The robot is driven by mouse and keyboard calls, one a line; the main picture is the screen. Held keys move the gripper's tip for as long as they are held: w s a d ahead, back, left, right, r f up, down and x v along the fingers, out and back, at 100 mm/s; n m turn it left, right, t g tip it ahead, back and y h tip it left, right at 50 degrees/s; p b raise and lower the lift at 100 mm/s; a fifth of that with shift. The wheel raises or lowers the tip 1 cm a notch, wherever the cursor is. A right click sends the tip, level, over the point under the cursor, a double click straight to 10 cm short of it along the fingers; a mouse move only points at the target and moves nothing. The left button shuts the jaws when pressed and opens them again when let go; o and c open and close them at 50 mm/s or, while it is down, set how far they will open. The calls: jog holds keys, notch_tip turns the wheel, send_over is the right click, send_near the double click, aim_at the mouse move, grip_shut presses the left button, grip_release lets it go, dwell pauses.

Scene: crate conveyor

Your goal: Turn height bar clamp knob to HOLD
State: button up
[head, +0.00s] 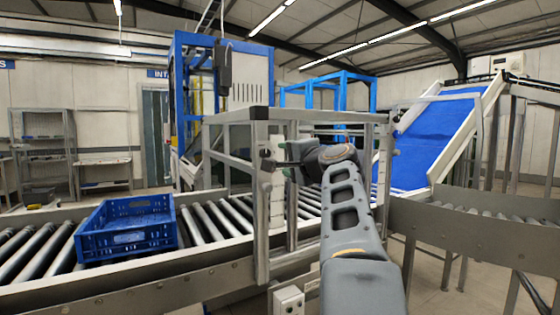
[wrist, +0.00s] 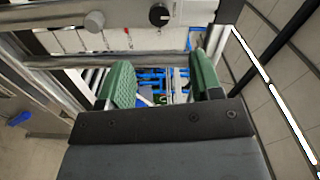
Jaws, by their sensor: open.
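In the wrist view a round black knob (wrist: 159,15) with a small white mark sits on a grey metal bar at the top. A plain grey round knob (wrist: 95,21) is on the same bar to its left. I cannot read any label, so I cannot tell which position is HOLD. My gripper (wrist: 160,68) is open and empty, its green-padded fingers apart and not touching the black knob. In the head view my gripper (head: 282,160) is beside the frame's front post. A small dark knob (head: 267,165) shows on that post, just left of the fingers.
A grey metal frame (head: 262,230) stands over the roller conveyor (head: 215,215). A blue crate (head: 125,225) rests on the rollers at left. A blue sloping belt (head: 430,145) rises at right. A small grey box (head: 289,301) is mounted low beside the post.

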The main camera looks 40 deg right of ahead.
jog(key=shift+s+a, duration=0.15)
jog(key=shift+s, duration=0.7)
jog(key=w+a+f+n+g+y+p, duration=0.1)
jog(key=a+f+n+g+y+p, duration=0.2)
jog(key=a+f+p, duration=0.4)
jog(key=w+a+f+n+g+y+p, duration=0.15)
jog(key=a+n+g+p, duration=0.25)
jog(key=a, duration=0.4)
jog(key=s+a+f+n+g+h+p, duration=0.1)
jog(key=s+a+f+n+g+p, duration=0.2)
jog(key=s+f, duration=0.4)
jog(key=s+a+f+n+g+h+p, duration=0.1)
jog(key=s+a+f+n+g+p, duration=0.3)
jog(key=s+a+f+n+p, duration=0.2)
jog(key=shift+s+a+f+n, duration=0.35)
jog(key=shift+s+a+n, duration=0.3)
jog(key=shift+s+n, duration=0.25)
